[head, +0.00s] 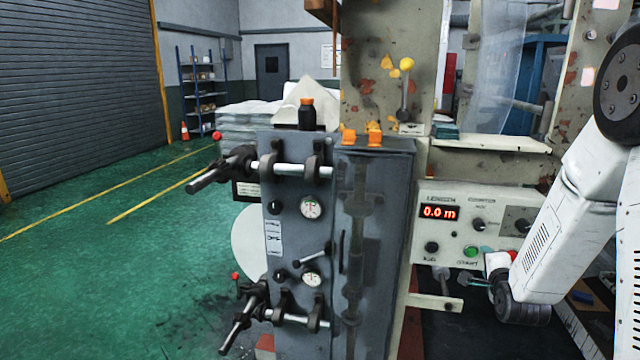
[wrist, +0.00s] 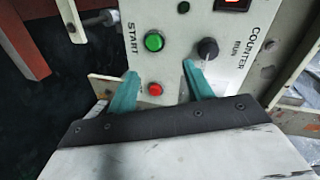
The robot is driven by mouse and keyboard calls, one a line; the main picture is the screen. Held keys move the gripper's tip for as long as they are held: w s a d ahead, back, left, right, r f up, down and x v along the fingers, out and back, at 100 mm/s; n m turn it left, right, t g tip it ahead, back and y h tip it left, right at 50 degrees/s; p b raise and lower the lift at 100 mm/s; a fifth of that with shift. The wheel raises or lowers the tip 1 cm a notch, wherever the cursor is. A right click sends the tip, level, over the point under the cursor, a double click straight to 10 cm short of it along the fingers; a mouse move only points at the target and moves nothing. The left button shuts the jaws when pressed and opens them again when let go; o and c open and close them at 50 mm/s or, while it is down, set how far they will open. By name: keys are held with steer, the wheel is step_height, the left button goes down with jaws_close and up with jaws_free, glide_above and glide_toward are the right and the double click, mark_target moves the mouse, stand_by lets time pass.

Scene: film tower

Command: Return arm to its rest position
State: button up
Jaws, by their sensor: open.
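My white arm (head: 575,210) comes in from the right edge of the head view and reaches down to the length counter panel. My gripper (wrist: 157,70) shows in the wrist view with two teal fingers spread apart and nothing between them. Its fingers point at the panel, near the green START button (wrist: 154,42) and a small red button or lamp (wrist: 155,89). In the head view the gripper (head: 472,282) is small and partly hidden by the wrist. I cannot tell whether a fingertip touches the panel.
The counter panel (head: 440,232) reads 0.0 m and has black knobs. Left of it stands a grey cabinet (head: 375,250) with gauges and protruding clamp levers (head: 225,170). Rusty machine frame parts (head: 490,145) rise behind the panel. Open green floor (head: 120,270) lies at the left.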

steer(key=s+a+f+n+g+y, duration=0.3)
steer(key=s+a+n+g, duration=0.3)
steer(key=s+n+g, duration=0.45)
steer(key=s+a+r+n, duration=0.2)
steer(key=s+a+r, duration=0.2)
steer(key=s, duration=0.5)
steer(key=s+a+r+n+g+y, duration=0.1)
steer(key=s+a+r+n, duration=0.2)
steer(key=s+a+r, duration=0.2)
steer(key=s+a+r+n+g, duration=0.1)
steer(key=s+a+r+n, duration=0.2)
steer(key=s+r, duration=0.6)
steer(key=s+a, duration=0.1)
steer(key=s, duration=0.2)
steer(key=shift+s+a+r, duration=0.15)
steer(key=shift+s+r, duration=0.25)
steer(key=shift+g, duration=0.35)
